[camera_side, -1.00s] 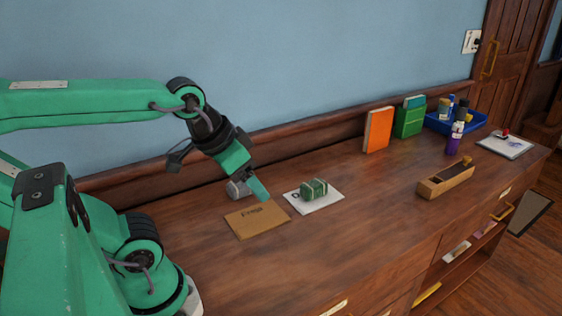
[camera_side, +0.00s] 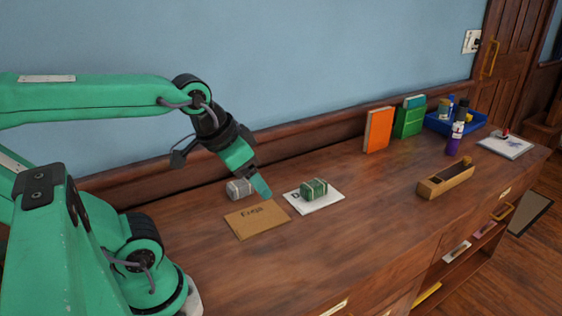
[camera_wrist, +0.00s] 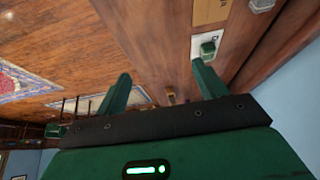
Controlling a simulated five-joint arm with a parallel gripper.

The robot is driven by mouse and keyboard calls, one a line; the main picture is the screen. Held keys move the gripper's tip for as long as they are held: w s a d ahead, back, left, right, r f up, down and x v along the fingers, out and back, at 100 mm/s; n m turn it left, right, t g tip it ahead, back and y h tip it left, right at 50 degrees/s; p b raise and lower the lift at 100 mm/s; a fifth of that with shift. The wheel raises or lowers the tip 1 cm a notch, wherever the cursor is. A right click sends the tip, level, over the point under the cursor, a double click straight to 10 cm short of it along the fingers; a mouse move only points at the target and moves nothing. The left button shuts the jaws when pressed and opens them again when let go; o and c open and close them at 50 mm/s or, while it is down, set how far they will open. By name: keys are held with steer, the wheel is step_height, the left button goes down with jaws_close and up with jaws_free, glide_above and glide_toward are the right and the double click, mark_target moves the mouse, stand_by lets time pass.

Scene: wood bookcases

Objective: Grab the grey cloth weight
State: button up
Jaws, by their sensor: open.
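The grey cloth weight (camera_side: 239,188) is a small grey block with a light band. It rests on the wooden top near the wall, behind the brown card (camera_side: 257,219). In the wrist view the grey weight (camera_wrist: 262,5) is cut off by the top edge, right of the card. My gripper (camera_side: 263,188) points down, just right of the weight in the side view, apart from it. In the wrist view my gripper (camera_wrist: 161,84) has its two fingers spread with nothing held between them. The far finger is hidden in the side view.
A green cloth weight (camera_side: 313,189) sits on a white paper (camera_side: 328,204) right of the card. A wooden plane (camera_side: 446,180), orange book (camera_side: 378,130), green holder (camera_side: 409,122), purple bottle (camera_side: 455,139) and blue tray (camera_side: 480,120) stand farther right. The front middle top is clear.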

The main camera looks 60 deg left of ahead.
steer(key=w+a+f+g+y, duration=0.1)
steer(key=w+a+g, duration=0.1)
steer(key=w+a, duration=0.45)
steer(key=g, duration=0.3)
glide_above(238, 183)
steer(key=d, duration=0.1)
steer(key=shift+n+h, duration=0.3)
steer(key=shift+h, duration=0.1)
steer(key=f, duration=1.4)
steer(key=shift+w+f, duration=0.2)
steer(key=shift+f, duration=0.2)
steer(key=shift+s+a+f, duration=0.1)
steer(key=shift+a+f, duration=0.3)
steer(key=shift+a, duration=0.05)
steer(key=shift+f, duration=1.3)
steer(key=shift+f, duration=0.1)
steer(key=shift+s+f, duration=0.1)
steer(key=shift+f, duration=2.4)
